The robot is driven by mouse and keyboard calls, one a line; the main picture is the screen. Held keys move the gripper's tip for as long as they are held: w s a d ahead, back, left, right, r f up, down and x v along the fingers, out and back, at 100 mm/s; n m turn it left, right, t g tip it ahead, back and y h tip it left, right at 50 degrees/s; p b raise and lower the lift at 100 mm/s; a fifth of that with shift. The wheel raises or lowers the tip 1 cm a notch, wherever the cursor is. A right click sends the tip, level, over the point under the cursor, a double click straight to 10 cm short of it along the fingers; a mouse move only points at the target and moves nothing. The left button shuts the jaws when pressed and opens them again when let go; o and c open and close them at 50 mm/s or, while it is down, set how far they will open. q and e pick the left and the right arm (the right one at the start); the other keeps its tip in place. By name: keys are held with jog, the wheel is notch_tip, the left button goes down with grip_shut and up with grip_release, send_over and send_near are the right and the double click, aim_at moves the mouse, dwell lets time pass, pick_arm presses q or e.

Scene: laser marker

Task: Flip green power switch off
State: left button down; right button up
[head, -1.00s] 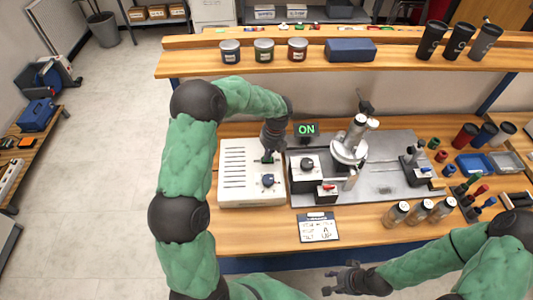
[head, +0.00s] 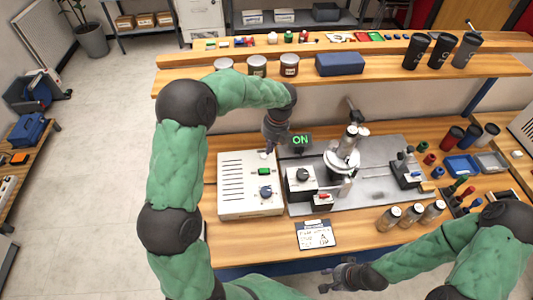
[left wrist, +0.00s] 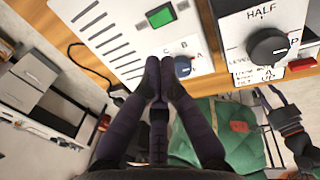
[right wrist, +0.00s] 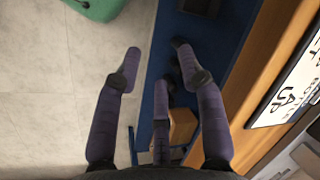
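The green power switch (head: 264,171) is on the top of the white control box (head: 236,202) and looks bright green. It also shows in the left wrist view (left wrist: 160,16), beyond my fingertips. The display (head: 302,140) behind the box reads "ON" in green. My left gripper (head: 267,153) is above the box's back edge, just behind the switch, and appears apart from it. Its fingers (left wrist: 160,62) are together with nothing between them. My right gripper (head: 335,277) is low in front of the bench; in the right wrist view (right wrist: 156,52) its fingers are apart and empty.
A blue knob (head: 265,192) is on the box in front of the switch. A unit with a black knob (head: 302,175) and the marker stand (head: 341,162) are to the right. A sign card (head: 316,236) lies in front. A wooden shelf (head: 200,80) spans the back.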

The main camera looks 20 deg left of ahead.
pick_arm(q)
notch_tip(320, 180, up, 3)
jog(key=shift+w+d+f, duration=0.1)
jog(key=shift+w+f, duration=0.05)
jog(key=shift+f, duration=0.05)
